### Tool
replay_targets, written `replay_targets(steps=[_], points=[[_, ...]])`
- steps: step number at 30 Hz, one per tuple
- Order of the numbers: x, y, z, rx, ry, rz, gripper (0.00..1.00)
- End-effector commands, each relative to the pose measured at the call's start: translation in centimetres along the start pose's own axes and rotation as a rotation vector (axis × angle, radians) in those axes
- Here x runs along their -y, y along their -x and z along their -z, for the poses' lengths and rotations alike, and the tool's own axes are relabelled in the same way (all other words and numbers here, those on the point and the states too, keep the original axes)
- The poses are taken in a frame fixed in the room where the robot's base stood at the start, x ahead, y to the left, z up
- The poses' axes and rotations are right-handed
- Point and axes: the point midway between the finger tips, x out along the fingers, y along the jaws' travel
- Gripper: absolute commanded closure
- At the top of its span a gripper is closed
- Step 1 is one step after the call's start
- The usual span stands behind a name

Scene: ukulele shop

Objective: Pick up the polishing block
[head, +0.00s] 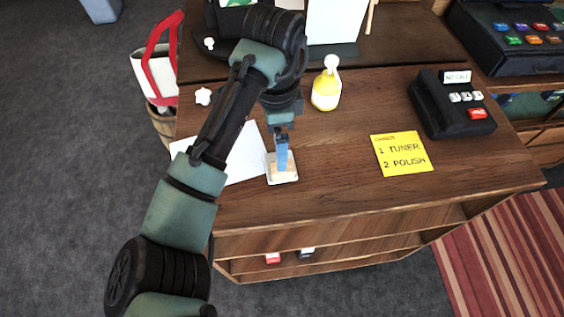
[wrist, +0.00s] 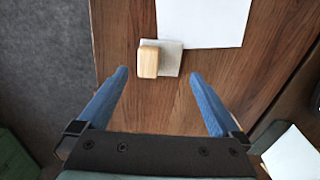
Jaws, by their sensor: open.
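The polishing block is a small pale wooden block (wrist: 149,62) on a whitish square cloth or pad (wrist: 172,58) on the wooden counter. In the head view the pad (head: 283,180) lies near the counter's front edge, and the block (head: 281,165) is partly hidden behind my gripper. My gripper (head: 282,158) has blue fingers and points down over the block. In the wrist view my gripper (wrist: 159,74) is open and empty, with the block in the gap between the fingertips, left of centre. Contact with the block cannot be told.
White paper (head: 245,155) lies beside the pad. A yellow bottle (head: 326,90), a yellow note (head: 401,153) and a black card terminal (head: 452,105) stand or lie on the counter (head: 330,200). A red and white bag (head: 158,70) is at the left. The counter's front middle is clear.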

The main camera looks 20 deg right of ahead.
Motion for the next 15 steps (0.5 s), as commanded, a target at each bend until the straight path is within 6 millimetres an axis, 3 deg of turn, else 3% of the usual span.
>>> replay_targets(steps=[11,15], points=[[-0.1,-3.4,0.4,-0.001,0.001,-0.001,0.0],[-0.1,-5.6,0.8,0.0,0.003,-0.002,0.0]])
